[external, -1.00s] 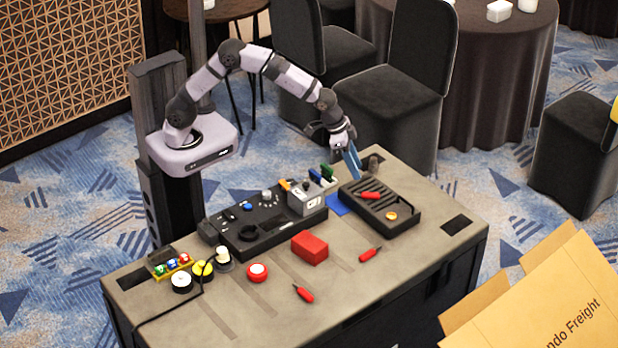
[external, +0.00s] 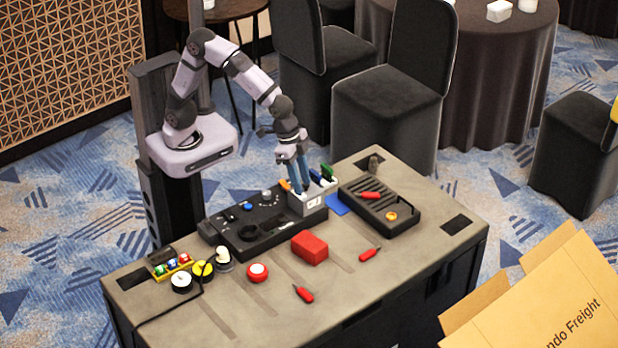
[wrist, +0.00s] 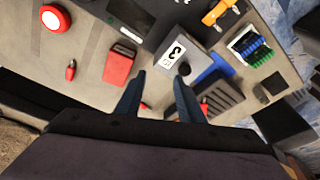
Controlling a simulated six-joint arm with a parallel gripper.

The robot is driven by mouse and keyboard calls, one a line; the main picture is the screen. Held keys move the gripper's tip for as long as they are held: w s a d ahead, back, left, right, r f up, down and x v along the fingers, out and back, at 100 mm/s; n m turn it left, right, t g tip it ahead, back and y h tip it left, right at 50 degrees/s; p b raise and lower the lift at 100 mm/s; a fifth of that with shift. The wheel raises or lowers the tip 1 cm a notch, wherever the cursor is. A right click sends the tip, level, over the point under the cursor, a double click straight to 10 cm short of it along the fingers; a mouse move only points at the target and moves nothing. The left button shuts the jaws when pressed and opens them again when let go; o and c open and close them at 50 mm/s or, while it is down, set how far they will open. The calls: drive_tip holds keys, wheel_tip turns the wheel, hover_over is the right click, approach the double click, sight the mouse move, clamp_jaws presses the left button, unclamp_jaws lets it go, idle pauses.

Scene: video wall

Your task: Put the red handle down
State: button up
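Several red handles are in the external view. One (external: 368,195) lies across the black slotted tray (external: 405,226), one (external: 369,255) lies on the table right of the red box, and one (external: 304,294) lies near the front edge. In the wrist view, a red handle (wrist: 70,71) lies left of the red box, and another (wrist: 204,104) shows in part behind the right finger. My gripper (external: 301,189) is over the grey box with a number label (external: 308,204). In the wrist view, its two blue fingers (wrist: 159,77) stand apart with nothing between them.
A red box (external: 310,247) and a red round button (external: 257,272) stand on the table. A blue flat piece (external: 338,205) lies beside the tray. Round gauges are at front left.

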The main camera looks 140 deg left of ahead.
drive_tip(key=s+d+f+m+g, duration=0.1)
drive_tip(key=s+d+f+m, duration=0.1)
drive_tip(key=s+d, duration=0.6)
drive_tip(key=s+d+f+m+g+h, duration=0.1)
drive_tip(key=s+d+f+m, duration=0.1)
drive_tip(key=s+d, duration=0.7)
drive_tip(key=shift+s+d+f+m, duration=0.15)
drive_tip(key=shift+s+d+m, duration=0.1)
drive_tip(key=shift+d+m, duration=0.4)
drive_tip(key=shift+a, duration=0.15)
wheel_tip(320, 180, up, 7)
drive_tip(key=p, duration=0.7)
